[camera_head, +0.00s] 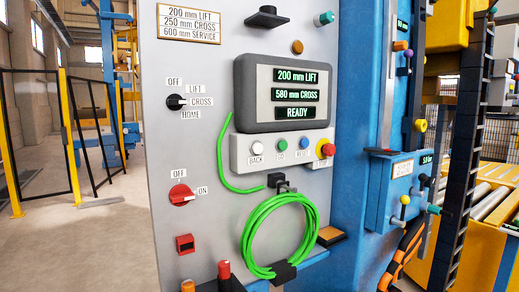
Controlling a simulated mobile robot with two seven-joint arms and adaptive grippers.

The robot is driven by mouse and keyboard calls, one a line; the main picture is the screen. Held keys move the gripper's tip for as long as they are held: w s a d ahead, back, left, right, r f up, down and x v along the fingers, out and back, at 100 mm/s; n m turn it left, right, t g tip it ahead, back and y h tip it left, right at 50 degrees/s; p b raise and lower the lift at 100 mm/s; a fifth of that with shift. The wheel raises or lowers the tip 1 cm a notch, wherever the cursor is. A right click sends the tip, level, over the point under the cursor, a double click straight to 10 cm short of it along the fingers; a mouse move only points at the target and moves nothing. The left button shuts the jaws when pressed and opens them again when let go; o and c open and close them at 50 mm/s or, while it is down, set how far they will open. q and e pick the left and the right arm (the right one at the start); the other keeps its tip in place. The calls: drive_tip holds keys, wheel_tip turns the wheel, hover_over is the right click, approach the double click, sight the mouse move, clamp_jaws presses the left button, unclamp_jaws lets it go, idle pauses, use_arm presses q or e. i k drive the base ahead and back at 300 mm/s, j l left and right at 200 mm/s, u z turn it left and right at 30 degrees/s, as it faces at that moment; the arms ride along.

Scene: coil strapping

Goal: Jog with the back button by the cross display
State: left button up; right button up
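The control panel (190,120) is a light grey upright plate facing me. Its dark display unit (242,95) has three green-lit lines: 200 mm LIFT, the cross display (297,96) at 580 mm CROSS, and READY. The white back button (257,148) is at the left end of the button strip below, labelled BACK. Green, blue and red buttons stand to its right. The black selector knob (176,102) appears turned to CROSS. The red switch (181,195) appears turned to ON. Neither gripper is in view.
A label plate (189,23) reads 200 mm LIFT, 250 mm CROSS, 600 mm SERVICE. A coiled green cable (249,240) hangs below the buttons. A blue machine column (357,150) and a roller conveyor (490,203) are at right. Open floor and a fence (72,140) are at left.

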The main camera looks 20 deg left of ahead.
sight(257, 148)
drive_tip(key=i+l+u, duration=0.45)
drive_tip(key=l, duration=0.2)
drive_tip(key=l+u, duration=0.2)
drive_tip(key=i+l+u, duration=0.1)
drive_tip(key=l+u, duration=0.15)
drive_tip(key=l, duration=0.25)
drive_tip(key=l+u, duration=0.2)
drive_tip(key=l, duration=0.2)
drive_tip(key=i, duration=0.05)
